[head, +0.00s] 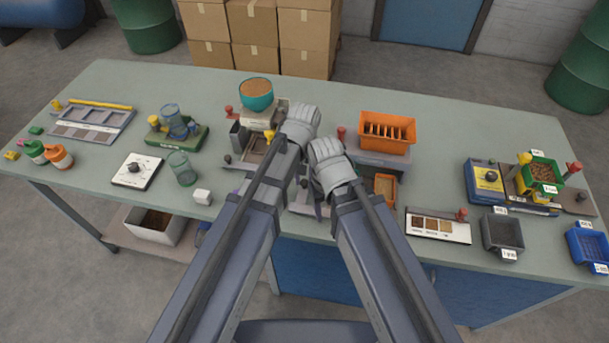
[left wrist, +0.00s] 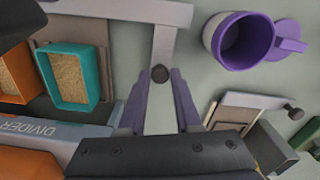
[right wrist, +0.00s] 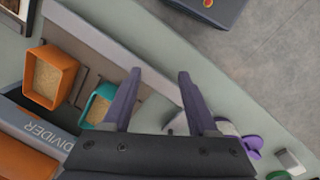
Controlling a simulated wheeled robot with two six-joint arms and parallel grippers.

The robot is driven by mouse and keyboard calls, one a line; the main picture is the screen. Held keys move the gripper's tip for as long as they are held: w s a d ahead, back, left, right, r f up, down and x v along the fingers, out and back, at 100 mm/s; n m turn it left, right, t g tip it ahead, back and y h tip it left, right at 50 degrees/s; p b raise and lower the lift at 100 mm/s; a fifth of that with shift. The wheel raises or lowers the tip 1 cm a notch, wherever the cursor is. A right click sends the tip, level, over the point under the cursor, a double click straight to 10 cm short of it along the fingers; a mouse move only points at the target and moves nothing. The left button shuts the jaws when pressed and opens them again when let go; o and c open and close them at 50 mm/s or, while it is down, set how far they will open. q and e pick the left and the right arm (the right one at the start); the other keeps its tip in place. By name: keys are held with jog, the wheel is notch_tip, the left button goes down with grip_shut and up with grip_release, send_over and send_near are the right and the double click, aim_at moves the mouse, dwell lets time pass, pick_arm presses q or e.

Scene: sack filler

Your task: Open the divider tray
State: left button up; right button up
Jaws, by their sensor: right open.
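The divider (head: 388,130) is an orange slotted hopper on a grey base in the head view. Its labelled side (left wrist: 38,128) shows at lower left in the left wrist view. A teal tray (left wrist: 66,103) and an orange tray (right wrist: 37,88), both holding grain, sit beside it. My left gripper (left wrist: 159,92) is open, its fingertips on either side of a dark round knob (left wrist: 159,73) on a pale grey bar; contact cannot be told. My right gripper (right wrist: 158,75) is open and empty, near the teal tray.
A purple-rimmed cup (left wrist: 226,36) with a lid stands near the left gripper. A grey device (left wrist: 246,102) with a dark knob is below it. In the head view, a sample card (head: 438,226) and grey bin (head: 502,234) stand right. The back right table is clear.

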pick_arm(q)
jog(key=o, duration=0.4)
jog(key=shift+c, duration=0.2)
jog(key=shift+r, duration=0.15)
pick_arm(e)
jog(key=shift+r, duration=0.15)
pick_arm(q)
notch_tip(320, 180, up, 8)
jog(key=p, duration=0.8)
jog(key=shift+f, duration=0.2)
pick_arm(e)
notch_tip(320, 180, up, 8)
jog(key=shift+f, duration=0.25)
pick_arm(q)
jog(key=s+a+m+y+b, duration=0.1)
jog(key=s+a+m, duration=0.3)
jog(key=s, duration=0.6)
jog(key=shift+s+a+f, duration=0.4)
jog(key=shift+a, duration=0.25)
pick_arm(e)
jog(key=shift+f, duration=0.45)
